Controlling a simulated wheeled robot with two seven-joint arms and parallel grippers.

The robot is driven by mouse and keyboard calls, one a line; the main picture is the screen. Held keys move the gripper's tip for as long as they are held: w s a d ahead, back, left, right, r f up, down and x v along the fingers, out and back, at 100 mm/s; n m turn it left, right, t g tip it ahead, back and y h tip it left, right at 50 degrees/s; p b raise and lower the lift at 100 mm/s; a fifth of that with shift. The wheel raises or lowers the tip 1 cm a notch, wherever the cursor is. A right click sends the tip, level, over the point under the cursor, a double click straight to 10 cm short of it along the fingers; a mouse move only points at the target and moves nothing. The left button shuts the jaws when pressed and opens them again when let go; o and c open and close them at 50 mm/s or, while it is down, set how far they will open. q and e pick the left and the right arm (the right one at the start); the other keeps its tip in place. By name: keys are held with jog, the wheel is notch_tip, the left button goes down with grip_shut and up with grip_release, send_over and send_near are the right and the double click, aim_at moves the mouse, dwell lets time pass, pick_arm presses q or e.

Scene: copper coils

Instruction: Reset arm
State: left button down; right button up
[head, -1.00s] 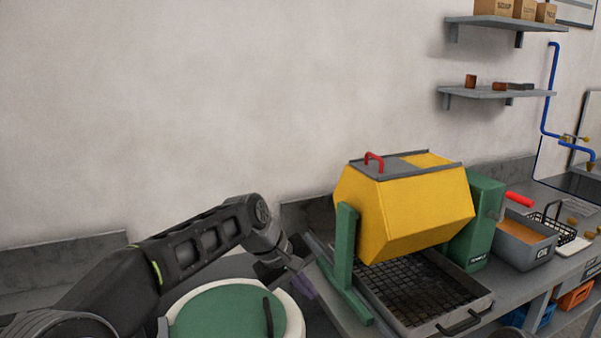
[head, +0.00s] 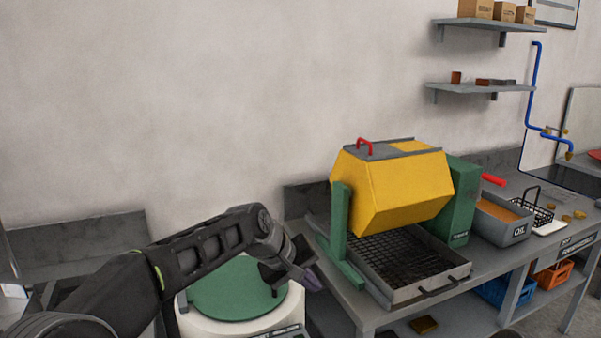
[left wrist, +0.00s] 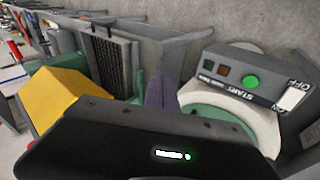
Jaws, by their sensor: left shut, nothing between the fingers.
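My left arm comes in from the left in the head view, and its gripper (head: 312,278) hangs in the air beside the green-lidded white drum (head: 235,290), on the side toward the tumbler. The gripper is shut and empty. In the left wrist view its purple fingertips (left wrist: 160,92) show together, with the drum's control box (left wrist: 245,82) and green button to their right. The yellow tumbler (head: 395,190) on green supports stands to the right of the gripper, apart from it. My right gripper is in neither view.
A grey tray with a black mesh (head: 400,262) lies under the tumbler on the bench. An oil tub (head: 502,222) and a black wire basket (head: 535,208) stand further right. Shelves (head: 490,24) hang on the wall above.

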pick_arm(q)
jog(key=s+a+f+m, duration=0.15)
jog(key=s+f, duration=0.25)
jog(key=f, duration=0.9)
jog(key=s+f+m, duration=0.2)
jog(key=s+f, duration=0.3)
jog(key=f, duration=0.9)
jog(key=s+a+f+g, duration=0.1)
jog(key=s+a+f, duration=0.1)
jog(key=s+f, duration=0.3)
jog(key=s+a+f+n+g+y, duration=0.1)
jog(key=s+a+f, duration=0.2)
jog(key=s, duration=1.1)
jog(key=s+a+f+g, duration=0.1)
jog(key=s+a+f, duration=0.2)
jog(key=s+f, duration=0.4)
jog(key=shift+s+f+n+g, duration=0.35)
jog(key=shift+s+f+g, duration=0.05)
jog(key=shift+s, duration=0.85)
